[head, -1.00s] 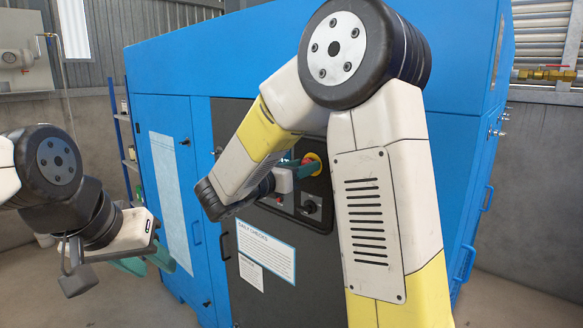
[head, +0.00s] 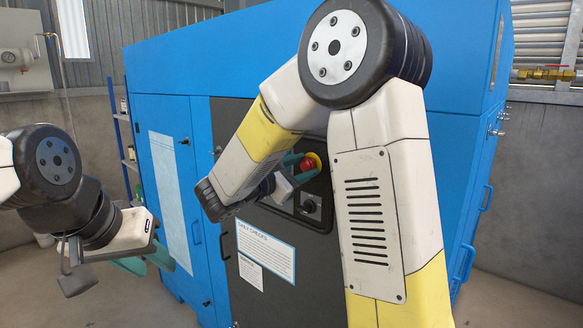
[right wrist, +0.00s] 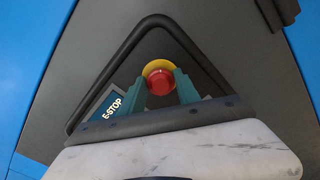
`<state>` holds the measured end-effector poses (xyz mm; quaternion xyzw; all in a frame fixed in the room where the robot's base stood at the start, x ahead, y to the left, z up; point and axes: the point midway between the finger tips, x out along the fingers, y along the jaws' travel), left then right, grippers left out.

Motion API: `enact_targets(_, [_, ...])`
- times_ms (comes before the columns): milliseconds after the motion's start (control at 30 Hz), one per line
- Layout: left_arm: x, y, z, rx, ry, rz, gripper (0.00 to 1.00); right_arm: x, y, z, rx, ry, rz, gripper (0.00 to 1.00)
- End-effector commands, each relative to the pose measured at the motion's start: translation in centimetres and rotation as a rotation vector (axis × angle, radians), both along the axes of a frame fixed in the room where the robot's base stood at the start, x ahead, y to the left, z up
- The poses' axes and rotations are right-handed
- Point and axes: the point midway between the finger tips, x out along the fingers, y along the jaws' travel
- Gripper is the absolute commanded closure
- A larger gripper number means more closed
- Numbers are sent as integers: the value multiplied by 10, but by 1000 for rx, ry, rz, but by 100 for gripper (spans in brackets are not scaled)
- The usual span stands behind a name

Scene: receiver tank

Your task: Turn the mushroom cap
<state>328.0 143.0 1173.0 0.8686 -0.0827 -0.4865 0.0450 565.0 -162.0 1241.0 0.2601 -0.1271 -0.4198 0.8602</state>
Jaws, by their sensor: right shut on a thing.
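The red mushroom cap (head: 307,164) sits on a yellow disc (head: 315,160) on the dark panel of the blue cabinet. In the right wrist view the cap (right wrist: 160,82) shows in front of its yellow disc (right wrist: 157,67), with an E-STOP label (right wrist: 113,103) to its left. My right gripper (head: 298,163) is shut on the cap, with a teal finger on each side of it; the wrist view shows these fingers (right wrist: 161,88) too. The gripper is rolled relative to the panel. My left gripper (head: 147,264) hangs at the left, away from the cabinet, its teal fingers apart and empty.
A black knob (head: 309,206) sits below the cap on the panel. A raised dark frame (right wrist: 155,20) surrounds the button area. A daily checks sheet (head: 266,249) is on the cabinet below. My right arm hides part of the panel.

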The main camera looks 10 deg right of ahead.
Motion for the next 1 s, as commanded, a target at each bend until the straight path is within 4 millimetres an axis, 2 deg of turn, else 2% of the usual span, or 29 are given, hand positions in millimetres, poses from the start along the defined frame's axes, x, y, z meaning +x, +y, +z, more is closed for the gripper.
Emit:
enact_targets(533, [0, 0, 0, 0, 0, 0, 64, 0, 0, -1, 17, -20, 0, 100])
enact_targets(567, [0, 0, 0, 0, 0, 0, 64, 0, 0, -1, 17, -20, 0, 58])
enact_targets(667, [0, 0, 0, 0, 0, 0, 64, 0, 0, -1, 17, -20, 0, 39])
enact_targets(1000, [0, 0, 0, 0, 0, 0, 64, -1, 2, 0, 16, -20, 0, 39])
